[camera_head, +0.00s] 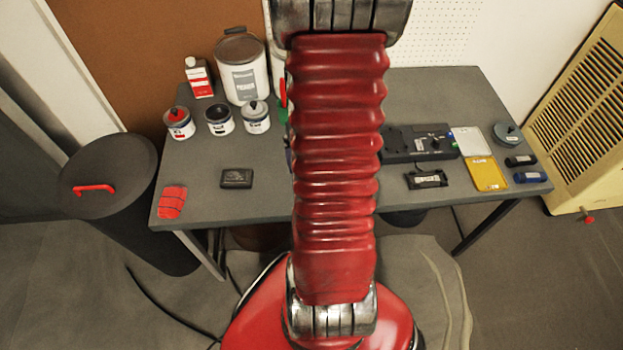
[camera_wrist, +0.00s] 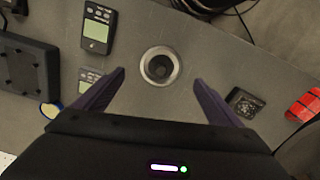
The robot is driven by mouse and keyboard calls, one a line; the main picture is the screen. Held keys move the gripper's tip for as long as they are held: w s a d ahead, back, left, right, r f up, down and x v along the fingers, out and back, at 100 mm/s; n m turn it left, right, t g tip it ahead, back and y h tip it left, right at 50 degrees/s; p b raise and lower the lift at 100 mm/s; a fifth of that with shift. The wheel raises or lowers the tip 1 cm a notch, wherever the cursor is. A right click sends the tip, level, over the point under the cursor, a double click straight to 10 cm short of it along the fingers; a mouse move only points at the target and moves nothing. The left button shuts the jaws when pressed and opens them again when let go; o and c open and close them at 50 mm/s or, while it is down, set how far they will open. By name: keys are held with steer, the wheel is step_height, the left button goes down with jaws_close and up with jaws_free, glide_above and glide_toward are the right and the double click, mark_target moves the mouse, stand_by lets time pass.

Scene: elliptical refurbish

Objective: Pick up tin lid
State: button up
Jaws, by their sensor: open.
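A round disc with a pale metal rim and a dark middle, which looks like the tin lid (camera_wrist: 174,70), lies flat on the grey table. In the wrist view it appears between the tips of my gripper (camera_wrist: 158,77). The two purple fingers are open with nothing held. They appear on either side of the disc, and I cannot tell their height above it. In the head view my red arm hides that part of the table and my gripper is out of sight.
A black box (camera_wrist: 244,103) and a red block (camera_wrist: 303,104) lie right in the wrist view. A handheld meter (camera_wrist: 98,29) and black device (camera_wrist: 28,66) lie left. Paint tins (camera_head: 243,80) stand at the table's back left. A lidded bin (camera_head: 107,180) stands beside the table.

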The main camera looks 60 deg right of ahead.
steer(key=shift+f, duration=0.7)
steer(key=shift+f, duration=0.1)
steer(key=shift+w+f, duration=0.1)
steer(key=shift+f, duration=2.4)
steer(key=c, duration=1.1)
steer(key=shift+r, duration=5)
